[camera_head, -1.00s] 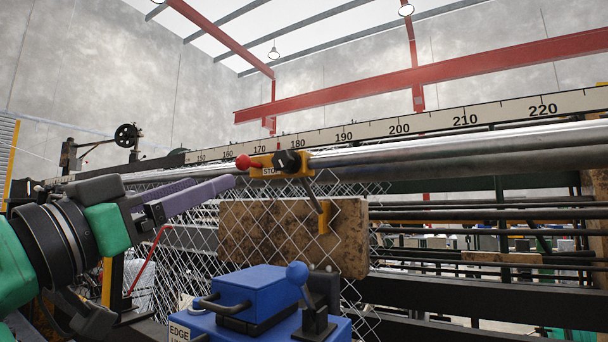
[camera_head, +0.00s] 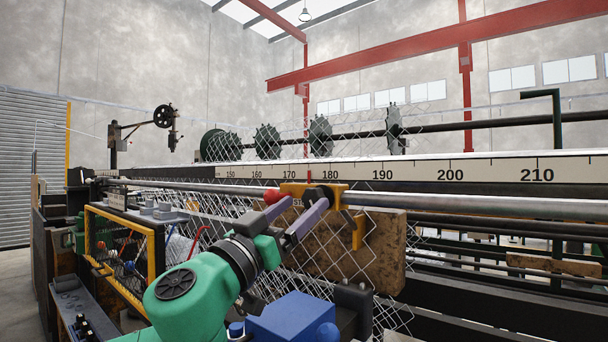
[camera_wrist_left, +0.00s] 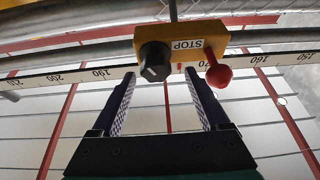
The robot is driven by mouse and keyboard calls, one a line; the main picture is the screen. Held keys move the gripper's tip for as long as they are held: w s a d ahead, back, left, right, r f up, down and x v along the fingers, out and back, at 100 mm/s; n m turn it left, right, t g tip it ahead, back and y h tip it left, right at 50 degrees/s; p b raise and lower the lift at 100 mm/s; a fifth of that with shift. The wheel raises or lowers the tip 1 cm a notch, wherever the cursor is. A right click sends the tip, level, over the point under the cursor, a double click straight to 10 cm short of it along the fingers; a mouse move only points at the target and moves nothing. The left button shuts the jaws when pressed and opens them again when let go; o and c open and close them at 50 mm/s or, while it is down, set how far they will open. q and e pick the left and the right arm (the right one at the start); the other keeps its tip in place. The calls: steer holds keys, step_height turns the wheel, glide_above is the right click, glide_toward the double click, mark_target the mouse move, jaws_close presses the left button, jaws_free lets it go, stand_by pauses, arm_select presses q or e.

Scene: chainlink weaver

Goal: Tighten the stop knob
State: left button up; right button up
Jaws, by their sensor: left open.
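The yellow stop block (camera_head: 340,188) sits on the long steel rail below the number scale, near 170 to 180. It carries a red ball handle (camera_head: 271,196), a STOP label and a black knob. The left wrist view shows the block (camera_wrist_left: 150,32), the black knob (camera_wrist_left: 154,60) with a light mark, and the red ball (camera_wrist_left: 219,76). My left gripper (camera_head: 306,203) is open in front of the block. In the wrist view its fingertips (camera_wrist_left: 160,76) stand either side of the black knob, which appears just beyond them and not gripped.
Wire mesh (camera_head: 395,250) and a brown board (camera_head: 390,240) hang below the rail. A blue box (camera_head: 290,318) stands below my gripper. A yellow-framed guard (camera_head: 125,225) is at the left. The scale bar (camera_head: 480,172) runs behind the rail.

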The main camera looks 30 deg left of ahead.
arm_select(q)
steer(key=shift+w+d+r, duration=0.15)
steer(key=shift+w+r, duration=0.05)
steer(key=shift+w, duration=0.2)
steer(key=shift+w+d+f+p, duration=0.15)
steer(key=shift+w+d+p, duration=0.1)
steer(key=shift+p, duration=0.1)
steer(key=shift+s, duration=0.1)
jaws_close()
arm_select(e)
steer(key=shift+s+r, duration=0.15)
steer(key=shift+r, duration=0.45)
